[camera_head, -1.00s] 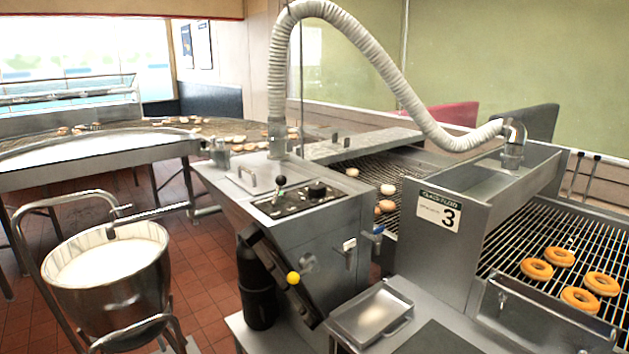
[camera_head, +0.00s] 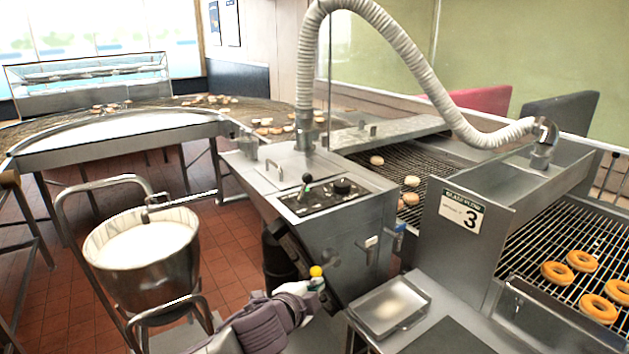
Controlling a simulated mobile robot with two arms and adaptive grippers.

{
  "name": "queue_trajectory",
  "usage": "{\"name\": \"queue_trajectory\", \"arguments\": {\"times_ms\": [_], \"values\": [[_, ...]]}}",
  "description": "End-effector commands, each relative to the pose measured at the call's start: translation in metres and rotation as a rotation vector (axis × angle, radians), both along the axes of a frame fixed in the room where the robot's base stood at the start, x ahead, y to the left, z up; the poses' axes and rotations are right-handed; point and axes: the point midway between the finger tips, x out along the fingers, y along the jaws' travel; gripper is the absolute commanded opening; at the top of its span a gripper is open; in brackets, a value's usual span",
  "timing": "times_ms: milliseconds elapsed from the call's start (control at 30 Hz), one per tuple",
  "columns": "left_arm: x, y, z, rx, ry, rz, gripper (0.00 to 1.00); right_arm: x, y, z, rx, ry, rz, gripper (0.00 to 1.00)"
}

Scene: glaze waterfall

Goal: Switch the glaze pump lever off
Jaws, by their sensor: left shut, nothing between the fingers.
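The glaze machine cabinet (camera_head: 335,225) stands in the middle. On its top panel is an upright lever with a black ball knob (camera_head: 307,178). A second lever with a yellow ball knob (camera_head: 316,271) sits low on the cabinet's front left side. I cannot tell from the picture which of them is the glaze pump lever. My left gripper (camera_head: 315,285) comes in from the bottom, shut and empty, right below the yellow knob. Whether it touches the lever is hard to tell. The lever's arm is partly hidden behind it. My right gripper is not in view.
A steel bucket of white glaze (camera_head: 145,255) in a tubular frame stands to the left. A shallow metal tray (camera_head: 390,306) is right of my gripper. A conveyor with doughnuts (camera_head: 556,272) runs at the right. A ribbed white hose (camera_head: 400,40) arches overhead.

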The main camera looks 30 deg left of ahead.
Motion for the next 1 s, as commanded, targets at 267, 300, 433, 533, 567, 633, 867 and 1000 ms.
{"name": "queue_trajectory", "arguments": {"times_ms": [267, 300, 433, 533, 567, 633, 867, 1000], "values": [[0.058, 0.048, 0.127, 0.381, -0.262, -0.129, 0.0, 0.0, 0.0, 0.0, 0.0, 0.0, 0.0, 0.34], [0.06, 0.051, 0.137, 0.409, -0.279, -0.136, 0.0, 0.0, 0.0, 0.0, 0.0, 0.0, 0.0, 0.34], [0.064, 0.057, 0.154, 0.46, -0.307, -0.15, 0.0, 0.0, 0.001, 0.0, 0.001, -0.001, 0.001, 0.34], [0.065, 0.057, 0.156, 0.467, -0.312, -0.153, 0.0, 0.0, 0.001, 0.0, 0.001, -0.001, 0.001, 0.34], [0.065, 0.057, 0.156, 0.467, -0.312, -0.153, 0.0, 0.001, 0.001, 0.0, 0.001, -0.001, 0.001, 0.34], [0.065, 0.057, 0.156, 0.466, -0.312, -0.153, 0.0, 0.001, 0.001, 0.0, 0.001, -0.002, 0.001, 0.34], [0.069, 0.058, 0.157, 0.463, -0.312, -0.151, 0.0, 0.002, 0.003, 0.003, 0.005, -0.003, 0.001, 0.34], [0.085, 0.06, 0.159, 0.461, -0.312, -0.147, 0.0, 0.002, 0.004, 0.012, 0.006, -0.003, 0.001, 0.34]]}}
